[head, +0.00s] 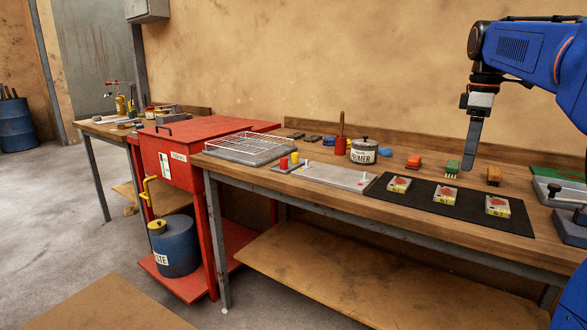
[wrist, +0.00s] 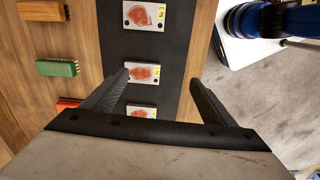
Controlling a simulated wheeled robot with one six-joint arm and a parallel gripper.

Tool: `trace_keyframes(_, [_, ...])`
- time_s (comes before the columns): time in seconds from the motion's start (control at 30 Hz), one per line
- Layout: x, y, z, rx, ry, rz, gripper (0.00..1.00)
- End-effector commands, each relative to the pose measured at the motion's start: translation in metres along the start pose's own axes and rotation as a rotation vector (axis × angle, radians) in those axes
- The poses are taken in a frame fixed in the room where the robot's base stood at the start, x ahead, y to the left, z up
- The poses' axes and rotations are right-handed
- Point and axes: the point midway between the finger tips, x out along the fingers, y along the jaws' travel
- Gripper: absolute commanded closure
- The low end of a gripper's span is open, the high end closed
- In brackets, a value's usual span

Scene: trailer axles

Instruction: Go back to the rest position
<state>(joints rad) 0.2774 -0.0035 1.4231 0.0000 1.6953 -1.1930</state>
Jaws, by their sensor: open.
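My gripper (head: 472,143) hangs from the blue arm above the right part of the wooden bench (head: 420,209), pointing down. In the wrist view my gripper (wrist: 160,82) has its two fingers wide apart with nothing held between them. Below it lies a black mat (head: 425,205) with three small labelled blocks, a left one (head: 399,184), a middle one (head: 445,195) and a right one (head: 497,206). The mat also shows in the wrist view (wrist: 142,50), with the blocks in a row on it.
Brushes with orange (head: 414,162), green (head: 452,167) and brown (head: 494,175) backs lie behind the mat. A primer can (head: 363,153), a wire rack (head: 247,146) and a grey plate (head: 335,177) stand farther left. A red cabinet (head: 190,150) adjoins the bench. Open floor (head: 60,220) lies at left.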

Motion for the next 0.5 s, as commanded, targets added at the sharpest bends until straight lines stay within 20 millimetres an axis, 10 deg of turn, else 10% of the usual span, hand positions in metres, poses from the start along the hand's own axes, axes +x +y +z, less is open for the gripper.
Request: trace_keyframes(0.5, [0.041, -0.091, 0.001, 0.226, 0.053, 0.081, 0.21])
